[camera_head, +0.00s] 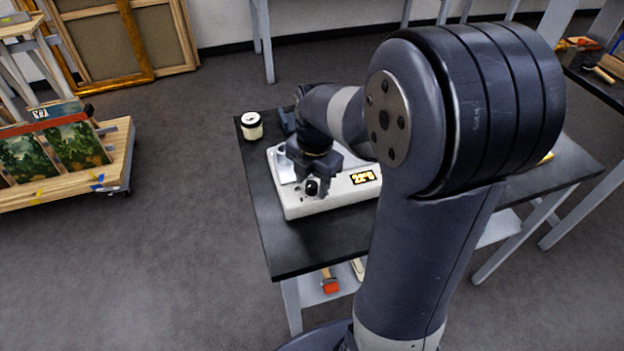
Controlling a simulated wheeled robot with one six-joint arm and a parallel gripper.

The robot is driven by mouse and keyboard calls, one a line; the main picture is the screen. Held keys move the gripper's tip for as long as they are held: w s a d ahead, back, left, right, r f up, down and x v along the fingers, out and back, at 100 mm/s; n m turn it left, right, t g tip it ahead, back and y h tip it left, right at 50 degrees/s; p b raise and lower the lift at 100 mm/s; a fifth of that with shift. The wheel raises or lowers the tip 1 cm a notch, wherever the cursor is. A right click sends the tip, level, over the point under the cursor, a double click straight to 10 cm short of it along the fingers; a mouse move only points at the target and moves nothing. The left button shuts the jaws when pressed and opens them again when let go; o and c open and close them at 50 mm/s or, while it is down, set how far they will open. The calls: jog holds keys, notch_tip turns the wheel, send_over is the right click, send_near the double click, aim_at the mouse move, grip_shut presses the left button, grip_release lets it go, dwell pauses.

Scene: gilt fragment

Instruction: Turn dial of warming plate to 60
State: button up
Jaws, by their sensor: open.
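The warming plate (305,207) is a white box on the dark table, with a pale top and an orange lit display (363,177) on its front. The display appears to read 22°C, though the digits are small. The dial (312,187) is a dark round knob on the front face, left of the display. My gripper (316,186) is at the dial, with its fingers open around or just in front of it. I cannot tell whether the fingers touch the dial. My arm hides the right part of the plate.
The dark table (300,250) is bare in front of the plate. A wooden cart (120,160) with paintings stands on the floor at left. A red-headed tool (329,282) lies on the shelf below.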

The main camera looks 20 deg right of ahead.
jog(key=shift+c, duration=0.3)
jog(key=c, duration=0.9)
jog(key=shift+c, duration=0.2)
jog(key=shift+m, duration=0.3)
